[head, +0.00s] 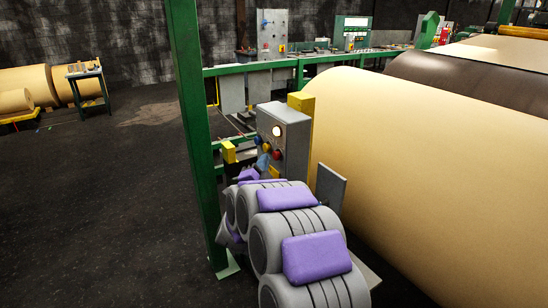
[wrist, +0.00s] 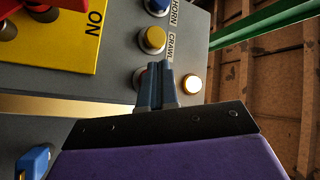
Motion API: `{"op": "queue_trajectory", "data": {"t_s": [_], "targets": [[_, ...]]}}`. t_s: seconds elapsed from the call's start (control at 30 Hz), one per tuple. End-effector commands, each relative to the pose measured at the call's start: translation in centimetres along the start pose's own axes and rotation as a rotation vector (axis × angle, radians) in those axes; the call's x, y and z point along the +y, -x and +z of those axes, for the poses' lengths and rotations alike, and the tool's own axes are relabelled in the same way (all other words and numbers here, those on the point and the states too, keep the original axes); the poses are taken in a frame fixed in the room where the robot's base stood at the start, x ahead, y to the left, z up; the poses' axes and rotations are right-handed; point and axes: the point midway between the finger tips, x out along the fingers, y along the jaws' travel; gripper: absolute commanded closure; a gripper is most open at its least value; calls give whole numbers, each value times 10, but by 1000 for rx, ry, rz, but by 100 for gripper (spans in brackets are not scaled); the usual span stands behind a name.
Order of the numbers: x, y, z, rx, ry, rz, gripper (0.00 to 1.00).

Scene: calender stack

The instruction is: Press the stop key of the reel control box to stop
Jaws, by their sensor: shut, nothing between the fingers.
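The grey reel control box (head: 283,133) stands at the end of the large tan roll in the head view. Its panel (wrist: 115,60) fills the upper left of the wrist view. A blue key (wrist: 157,5) is labelled HORN and a yellow key (wrist: 152,39) CRAWL. My gripper (wrist: 158,68) is shut and empty, its blue-grey fingertips over or very close to a round key below CRAWL. The fingers hide most of that key; its label is not readable, and I cannot tell whether they touch it. No STOP label shows.
A lit lamp (wrist: 192,84) sits beside the fingertips. A red switch (wrist: 40,12) is on a yellow plate marked ON. The green post (head: 189,130) stands close left of my arm; the tan roll (head: 430,160) is on the right. Open floor (head: 90,210) lies left.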

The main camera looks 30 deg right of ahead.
Motion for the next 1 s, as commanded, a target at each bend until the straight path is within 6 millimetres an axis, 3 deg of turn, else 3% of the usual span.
{"op": "queue_trajectory", "data": {"t_s": [1.0], "targets": [[5, -7, -7, 0, 0, 1, 100]]}}
